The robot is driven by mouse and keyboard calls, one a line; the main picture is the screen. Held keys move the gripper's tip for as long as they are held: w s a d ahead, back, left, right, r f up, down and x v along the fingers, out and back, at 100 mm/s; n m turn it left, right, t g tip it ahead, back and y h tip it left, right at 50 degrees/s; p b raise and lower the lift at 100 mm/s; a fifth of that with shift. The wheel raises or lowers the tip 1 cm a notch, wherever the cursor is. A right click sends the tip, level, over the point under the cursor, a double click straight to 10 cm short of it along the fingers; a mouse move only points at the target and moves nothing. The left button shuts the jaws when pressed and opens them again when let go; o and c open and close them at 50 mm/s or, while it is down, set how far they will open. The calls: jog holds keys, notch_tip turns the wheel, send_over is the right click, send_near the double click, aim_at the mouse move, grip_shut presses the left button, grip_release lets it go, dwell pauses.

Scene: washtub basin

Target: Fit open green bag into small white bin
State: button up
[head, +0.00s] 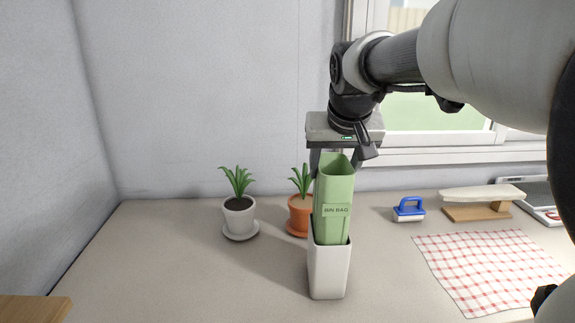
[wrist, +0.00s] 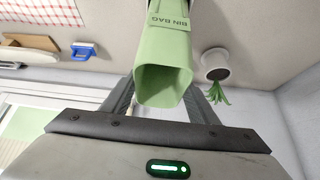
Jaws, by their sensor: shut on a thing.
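The green bag (head: 334,195), labelled BIN BAG, stands upright with its square mouth open at the top. Its lower part is inside the small white bin (head: 329,272), which stands on the counter; its upper part rises well above the bin's rim. My gripper (head: 335,165) points down and is shut on the bag near its top, with a finger on either side. In the wrist view the open mouth of the bag (wrist: 163,75) shows between the fingers. The bag's bottom is hidden inside the bin.
A white potted plant (head: 239,215) and an orange potted plant (head: 300,213) stand behind and left of the bin. A blue brush (head: 409,208), a small ironing board (head: 482,199) and a checked cloth (head: 490,268) lie to the right.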

aim_at(330, 215)
jog(key=shift+f+b, duration=4.6)
jog(key=shift+f, duration=1.4)
jog(key=o, duration=1.4)
jog(key=shift+r, duration=0.1)
jog(key=p+v, duration=0.3)
jog(key=v, duration=1.4)
jog(key=shift+r+p, duration=0.2)
jog(key=shift+p, duration=0.2)
jog(key=shift+s+f, duration=0.1)
jog(key=shift+s, duration=0.05)
jog(key=s+f+g, duration=0.1)
jog(key=s+f, duration=1.5)
jog(key=f, duration=0.2)
jog(key=shift+n, duration=0.3)
jog(key=r+p, duration=1.1)
jog(key=r, duration=0.1)
jog(key=r+p, duration=0.6)
jog(key=shift+w+d+r+p, duration=0.3)
jog(key=shift+r, duration=0.05)
